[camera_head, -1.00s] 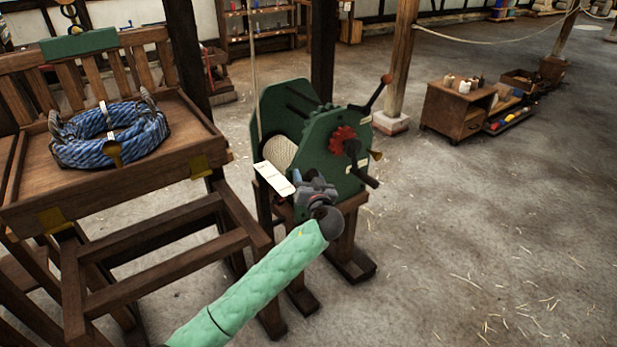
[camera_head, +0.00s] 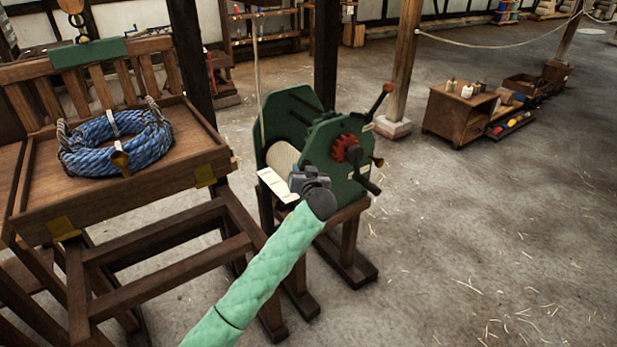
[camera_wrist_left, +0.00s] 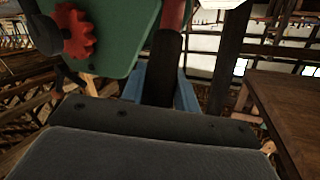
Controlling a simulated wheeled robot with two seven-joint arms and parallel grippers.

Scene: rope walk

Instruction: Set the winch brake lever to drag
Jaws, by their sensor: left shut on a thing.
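The green winch (camera_head: 325,150) stands on a wooden stand, with a red gear wheel (camera_head: 347,149) and a dark crank handle (camera_head: 368,186) on its near side plate. My left gripper (camera_head: 303,177) is at the winch's lower front left, beside a pale tag (camera_head: 277,186). In the left wrist view, its blue fingers (camera_wrist_left: 160,88) are shut around the black grip of a red lever (camera_wrist_left: 166,65), which looks like the brake lever. In the head view my gripper hides that lever. Its setting cannot be read. My right gripper is not in view.
A wooden bench (camera_head: 150,207) with a coil of blue rope (camera_head: 115,142) stands to the left of the winch. Another lever with a red knob (camera_head: 388,87) sticks up at the winch's right. The floor to the right is open, up to a small cabinet (camera_head: 455,112).

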